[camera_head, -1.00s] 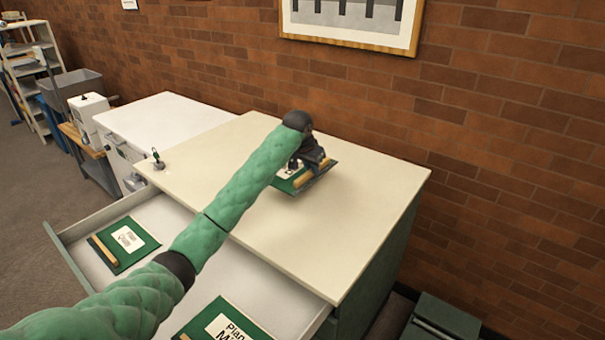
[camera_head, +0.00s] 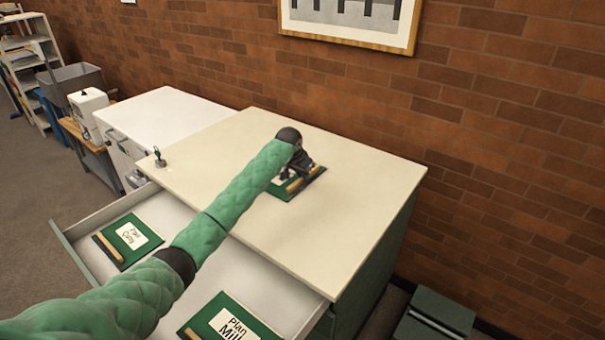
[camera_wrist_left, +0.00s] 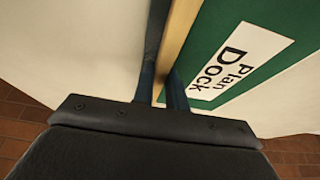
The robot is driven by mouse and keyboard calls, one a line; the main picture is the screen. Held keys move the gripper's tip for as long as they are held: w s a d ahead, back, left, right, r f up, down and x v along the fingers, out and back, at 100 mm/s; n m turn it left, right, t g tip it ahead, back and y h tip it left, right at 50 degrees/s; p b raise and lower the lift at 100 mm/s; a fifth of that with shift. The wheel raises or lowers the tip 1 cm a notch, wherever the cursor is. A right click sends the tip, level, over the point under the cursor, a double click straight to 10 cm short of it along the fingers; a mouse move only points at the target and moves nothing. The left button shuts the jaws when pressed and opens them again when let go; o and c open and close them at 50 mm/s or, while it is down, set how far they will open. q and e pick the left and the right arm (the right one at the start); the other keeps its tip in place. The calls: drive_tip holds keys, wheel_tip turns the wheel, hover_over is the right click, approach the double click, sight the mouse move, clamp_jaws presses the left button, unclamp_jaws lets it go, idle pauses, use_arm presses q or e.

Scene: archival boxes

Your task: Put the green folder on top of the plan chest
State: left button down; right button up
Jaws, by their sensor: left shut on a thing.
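The green folder (camera_head: 284,191) has a wooden edge strip and a white label. It lies flat at the surface of the plan chest's cream top (camera_head: 330,215), near the back middle; I cannot tell whether it fully touches. My left gripper (camera_head: 294,177) is over the folder, shut on its wooden strip, and the arm hides part of it. In the left wrist view the fingers (camera_wrist_left: 162,90) straddle the strip, beside the folder's label (camera_wrist_left: 240,65) reading "Plan Dock". My right gripper is not in view.
The chest's drawer (camera_head: 85,262) is open at the front, holding two other green folders, one at left (camera_head: 120,258) and one labelled "Plan Mill" (camera_head: 210,308). A brick wall (camera_head: 480,140) rises behind. The top's right part is clear.

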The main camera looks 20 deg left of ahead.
use_arm(q)
drive_tip(key=c, duration=1.4)
unclamp_jaws()
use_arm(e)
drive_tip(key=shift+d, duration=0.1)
